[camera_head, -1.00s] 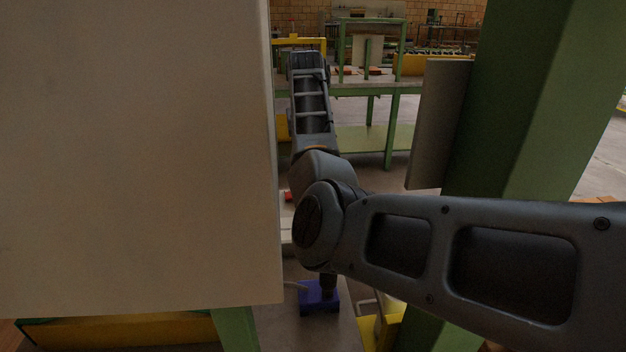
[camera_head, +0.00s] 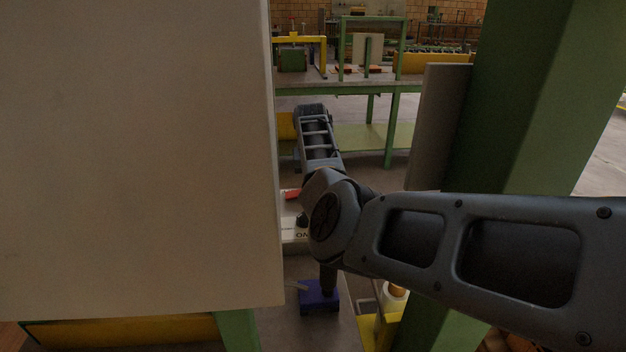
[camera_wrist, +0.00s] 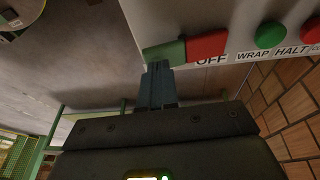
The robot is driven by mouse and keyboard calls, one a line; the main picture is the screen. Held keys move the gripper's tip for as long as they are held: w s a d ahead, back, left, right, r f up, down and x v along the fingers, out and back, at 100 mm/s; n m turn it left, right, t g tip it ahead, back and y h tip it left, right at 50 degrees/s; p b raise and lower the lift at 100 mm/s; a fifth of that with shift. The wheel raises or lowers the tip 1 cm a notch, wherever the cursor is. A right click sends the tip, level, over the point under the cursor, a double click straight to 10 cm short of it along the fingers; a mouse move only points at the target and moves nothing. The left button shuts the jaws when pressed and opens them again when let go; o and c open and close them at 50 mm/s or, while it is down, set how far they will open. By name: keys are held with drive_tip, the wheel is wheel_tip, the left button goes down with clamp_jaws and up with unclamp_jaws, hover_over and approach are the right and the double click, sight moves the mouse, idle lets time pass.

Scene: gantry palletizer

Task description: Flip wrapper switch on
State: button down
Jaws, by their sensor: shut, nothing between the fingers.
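In the wrist view, a rocker-like switch with a green half (camera_wrist: 164,52) and a red half (camera_wrist: 206,46) sits on the lower edge of a pale panel (camera_wrist: 210,14). An "OFF" label (camera_wrist: 211,60) is beside the red half. My gripper (camera_wrist: 158,68) is shut and empty, and its fingertips overlap the lower edge of the green half. I cannot tell whether they touch it. In the head view my arm reaches away from me, and the fingertips cannot be made out there.
The panel also carries a green button (camera_wrist: 270,34) and a red button (camera_wrist: 312,31), with "WRAP" and "HALT" labels. In the head view, a large pale board (camera_head: 140,160) blocks the left, and a green post (camera_head: 510,110) stands right.

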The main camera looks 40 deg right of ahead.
drive_tip(key=shift+s+d+f+t+y+p, duration=0.25)
drive_tip(key=shift+s+d+t+y+p, duration=0.15)
drive_tip(key=shift+d+y+p, duration=0.25)
drive_tip(key=shift+f+t+y, duration=0.15)
drive_tip(key=shift+t+y, duration=0.15)
drive_tip(key=shift+y, duration=0.05)
drive_tip(key=shift+s+d+f, duration=0.15)
drive_tip(key=shift+d+f, duration=0.05)
drive_tip(key=shift+f, duration=0.2)
drive_tip(key=v, duration=0.8)
drive_tip(key=shift+d, duration=0.2)
drive_tip(key=shift+f, duration=0.15)
